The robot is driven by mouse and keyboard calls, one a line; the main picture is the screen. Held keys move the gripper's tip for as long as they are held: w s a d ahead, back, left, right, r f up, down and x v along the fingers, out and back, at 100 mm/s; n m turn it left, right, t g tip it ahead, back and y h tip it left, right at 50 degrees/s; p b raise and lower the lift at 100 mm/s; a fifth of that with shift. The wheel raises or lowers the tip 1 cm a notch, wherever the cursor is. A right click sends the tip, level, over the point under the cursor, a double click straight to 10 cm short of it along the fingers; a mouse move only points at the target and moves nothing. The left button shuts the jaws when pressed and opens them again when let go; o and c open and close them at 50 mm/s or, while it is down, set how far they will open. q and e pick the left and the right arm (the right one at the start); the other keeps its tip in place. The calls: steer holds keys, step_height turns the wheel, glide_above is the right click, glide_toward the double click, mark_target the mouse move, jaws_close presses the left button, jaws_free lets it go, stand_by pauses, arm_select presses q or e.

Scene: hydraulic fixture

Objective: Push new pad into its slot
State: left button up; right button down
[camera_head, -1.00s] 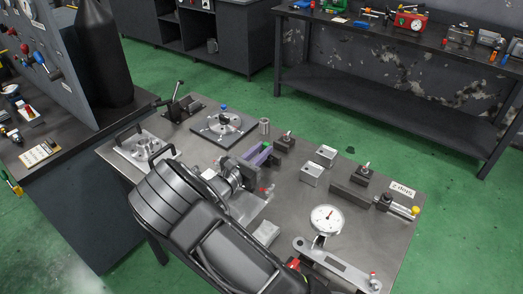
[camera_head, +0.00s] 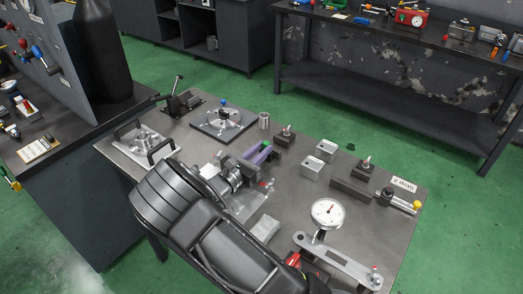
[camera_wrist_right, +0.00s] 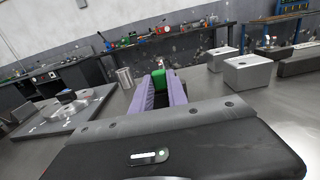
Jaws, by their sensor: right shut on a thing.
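My right gripper (camera_head: 262,152) reaches over the grey bench with its purple fingers pointing away from my arm. It is shut on a small green piece, the pad (camera_head: 266,145), which sits between the fingertips. In the right wrist view the purple fingers (camera_wrist_right: 164,92) stand on either side of the green pad (camera_wrist_right: 159,78). The slot for the pad cannot be made out; my arm and gripper hide part of the fixture behind them. My left gripper is not in view.
The bench (camera_head: 215,145) carries a metal cylinder (camera_head: 264,121), pale blocks (camera_head: 312,168), a dial gauge (camera_head: 327,212) and a plate with a blue knob (camera_head: 223,120). Some bare bench lies between the blocks and the gauge.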

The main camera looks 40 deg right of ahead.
steer(key=c, duration=1.3)
jaws_free()
steer(key=shift+f, duration=0.4)
steer(key=shift+o, duration=0.5)
steer(key=shift+s, duration=0.1)
steer(key=shift+f, duration=0.1)
steer(key=v, duration=0.4)
steer(key=b+v, duration=0.1)
steer(key=v, duration=0.1)
steer(key=shift+a+r, duration=0.3)
steer(key=shift+a, duration=0.05)
steer(key=shift+s+a+r, duration=0.15)
steer(key=shift+a, duration=0.35)
